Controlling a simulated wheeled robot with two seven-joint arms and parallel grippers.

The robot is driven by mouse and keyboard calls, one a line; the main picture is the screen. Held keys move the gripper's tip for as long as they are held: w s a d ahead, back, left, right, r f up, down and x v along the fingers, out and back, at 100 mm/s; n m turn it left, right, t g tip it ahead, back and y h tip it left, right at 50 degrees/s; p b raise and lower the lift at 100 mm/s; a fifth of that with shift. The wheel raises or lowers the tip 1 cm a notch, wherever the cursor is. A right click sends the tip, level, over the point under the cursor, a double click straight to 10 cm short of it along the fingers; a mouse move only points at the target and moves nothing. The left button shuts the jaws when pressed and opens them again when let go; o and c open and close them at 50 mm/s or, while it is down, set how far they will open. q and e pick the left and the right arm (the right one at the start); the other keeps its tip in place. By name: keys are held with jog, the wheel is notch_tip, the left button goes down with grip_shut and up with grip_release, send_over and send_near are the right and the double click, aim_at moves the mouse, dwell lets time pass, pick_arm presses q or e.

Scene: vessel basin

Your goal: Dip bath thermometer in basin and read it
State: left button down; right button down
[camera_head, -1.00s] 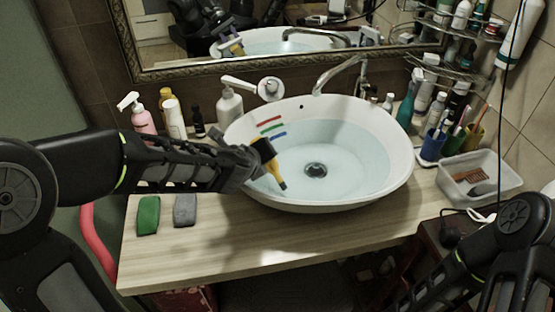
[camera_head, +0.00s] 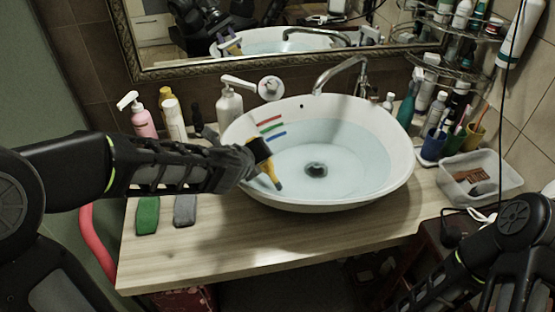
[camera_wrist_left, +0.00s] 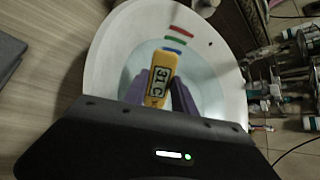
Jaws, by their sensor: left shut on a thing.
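The white basin (camera_head: 395,190) holds water, with red, green and blue marks on its inner left wall. My left gripper (camera_head: 258,160) is at the basin's left side, above its rim. It is shut on the yellow bath thermometer (camera_head: 271,177), which tilts down over the basin. I cannot tell whether its lower tip touches the water. In the left wrist view the thermometer (camera_wrist_left: 159,82) stands between the purple fingers (camera_wrist_left: 160,98), and its display reads 31 C. My right gripper is not in view; only part of that arm shows at lower right.
A faucet (camera_head: 343,73) stands behind the basin. Bottles (camera_head: 143,119) stand at the back left. Cups (camera_head: 433,146) and a clear tray (camera_head: 508,183) are at the right. The counter front is clear.

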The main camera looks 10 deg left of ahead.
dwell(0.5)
pick_arm(q)
notch_tip(320, 180, up, 6)
jog(key=p, duration=0.5)
notch_tip(320, 180, up, 7)
jog(key=p, duration=0.4)
dwell(1.3)
jog(key=shift+r, duration=1.45)
